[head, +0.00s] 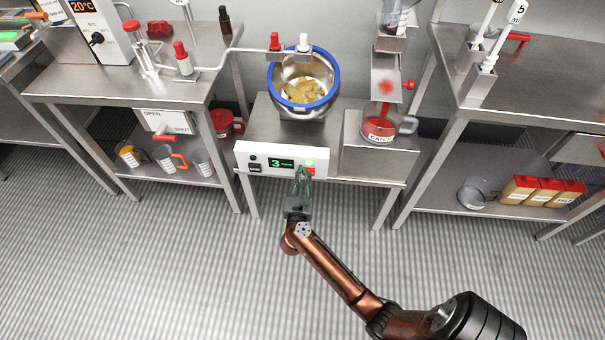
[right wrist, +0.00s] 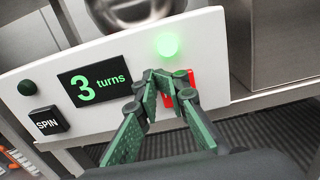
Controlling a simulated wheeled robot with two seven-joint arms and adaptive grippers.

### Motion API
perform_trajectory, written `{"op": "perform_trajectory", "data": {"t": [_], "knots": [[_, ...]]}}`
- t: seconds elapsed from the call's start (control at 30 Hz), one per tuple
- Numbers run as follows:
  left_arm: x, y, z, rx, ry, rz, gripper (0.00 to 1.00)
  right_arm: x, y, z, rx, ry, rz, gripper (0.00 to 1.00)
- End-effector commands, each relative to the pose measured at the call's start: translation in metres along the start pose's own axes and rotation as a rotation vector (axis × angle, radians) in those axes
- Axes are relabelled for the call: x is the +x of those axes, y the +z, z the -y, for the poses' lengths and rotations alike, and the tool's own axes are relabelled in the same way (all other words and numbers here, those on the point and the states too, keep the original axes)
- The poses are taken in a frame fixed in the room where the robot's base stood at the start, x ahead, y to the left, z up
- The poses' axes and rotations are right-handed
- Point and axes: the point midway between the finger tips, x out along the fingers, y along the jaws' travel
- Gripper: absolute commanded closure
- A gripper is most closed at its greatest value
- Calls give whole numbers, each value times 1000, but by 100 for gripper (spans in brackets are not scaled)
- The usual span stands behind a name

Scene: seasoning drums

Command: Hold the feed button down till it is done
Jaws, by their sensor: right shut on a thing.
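The white control panel (head: 250,151) is on the front of the low steel table, with a display (head: 281,163) reading 3 turns. A lit green lamp (right wrist: 167,45) sits above the red button (right wrist: 191,77) at the panel's right end. A black SPIN button (right wrist: 47,122) and a dark green unlit lamp (right wrist: 27,88) are at the panel's left end. My left gripper is out of view.
A steel drum with a blue rim (head: 271,82) holds yellow pieces above the panel. A dispenser with a red-based jar (head: 379,131) stands to its right. Side tables (head: 130,88) with jars and jugs flank it. The floor in front is clear.

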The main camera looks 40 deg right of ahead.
Motion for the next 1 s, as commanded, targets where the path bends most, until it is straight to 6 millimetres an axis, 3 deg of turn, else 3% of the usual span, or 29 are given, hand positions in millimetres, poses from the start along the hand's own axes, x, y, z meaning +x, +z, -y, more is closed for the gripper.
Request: {"op": "perform_trajectory", "data": {"t": [0.77, 1.0], "knots": [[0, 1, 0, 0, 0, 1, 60, 2, -2, 6, -6, -11, -2, 100], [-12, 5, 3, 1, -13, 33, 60, -24, -1, 0, -2, -7, -4, 100]]}}
